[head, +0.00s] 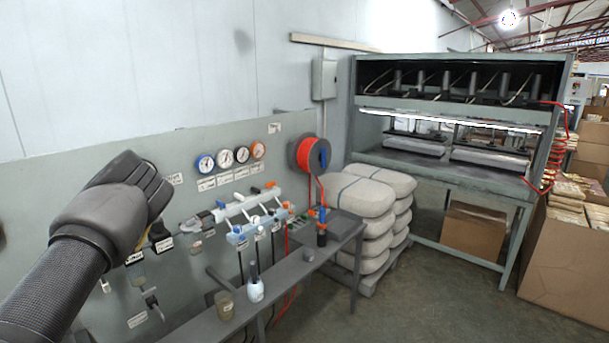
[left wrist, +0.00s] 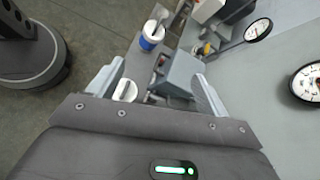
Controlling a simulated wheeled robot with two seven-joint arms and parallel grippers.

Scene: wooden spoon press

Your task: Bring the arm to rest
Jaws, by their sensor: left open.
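My left arm comes in from the left in the head view, raised in front of the grey panel (head: 60,165). My left gripper (left wrist: 158,82) is open in the left wrist view, with its two pale fingers spread apart. A grey box-like part (left wrist: 180,72) and a white rounded part (left wrist: 125,90) show between or beyond the fingers. I cannot tell how far off they are, and I see nothing clamped. In the head view the wrist hides most of the fingers. My right gripper is in neither view.
Gauges (head: 225,158), a valve manifold (head: 250,205) and an orange hose reel (head: 308,155) are on the panel. A narrow bench (head: 290,275) below holds a jar (head: 225,303) and a bottle (head: 255,290). Stacked sacks (head: 358,195) and a press (head: 450,175) stand beyond. The floor at front right is clear.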

